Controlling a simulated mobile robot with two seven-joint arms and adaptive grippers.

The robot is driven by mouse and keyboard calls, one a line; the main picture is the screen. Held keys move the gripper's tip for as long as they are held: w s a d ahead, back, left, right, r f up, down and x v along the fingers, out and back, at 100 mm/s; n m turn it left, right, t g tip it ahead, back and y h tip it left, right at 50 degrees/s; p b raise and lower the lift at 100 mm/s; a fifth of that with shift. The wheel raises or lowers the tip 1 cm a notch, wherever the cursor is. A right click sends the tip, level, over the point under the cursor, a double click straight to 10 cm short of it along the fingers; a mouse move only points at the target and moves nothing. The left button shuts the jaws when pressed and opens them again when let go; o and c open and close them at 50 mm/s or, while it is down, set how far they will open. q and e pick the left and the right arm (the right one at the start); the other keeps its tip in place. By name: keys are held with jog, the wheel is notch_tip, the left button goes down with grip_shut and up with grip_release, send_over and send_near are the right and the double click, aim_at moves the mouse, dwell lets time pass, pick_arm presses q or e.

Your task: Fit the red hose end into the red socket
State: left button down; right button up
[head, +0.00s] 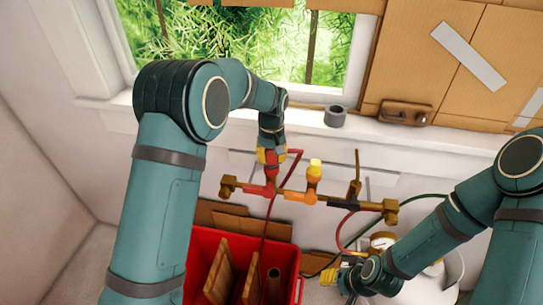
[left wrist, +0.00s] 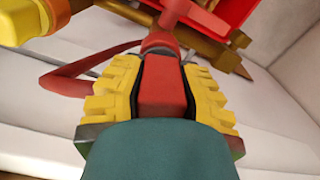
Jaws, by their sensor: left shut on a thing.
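My left gripper (head: 270,156) is shut on the red hose end (left wrist: 162,85), whose red block lies between the yellow finger pads in the left wrist view. In the head view the red hose end (head: 271,169) points down at the red socket (head: 262,189), the left part of the pipe manifold. The two look in line and very close; I cannot tell whether the end is inside the socket. A red hose (head: 298,157) bends out beside the gripper. My right gripper (head: 334,273) is low at the right; its finger opening is unclear.
The manifold also has an orange branch with a yellow cap (head: 314,171) and a brown branch (head: 355,170). A red crate (head: 205,240) with wooden pieces stands below. A grey cup (head: 335,116) stands on the sill. A white container (head: 440,285) is near my right arm.

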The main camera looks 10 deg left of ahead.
pick_arm(q)
jog(key=shift+f, duration=0.3)
jog(key=c, duration=1.1)
grip_release()
jog(key=shift+o, duration=0.2)
jog(key=shift+r, duration=0.1)
jog(key=shift+r+p, duration=2.85)
jog(key=shift+r, duration=1.3)
jog(key=shift+r+p, duration=0.85)
jog(key=shift+r, duration=0.45)
jog(key=shift+f, duration=0.1)
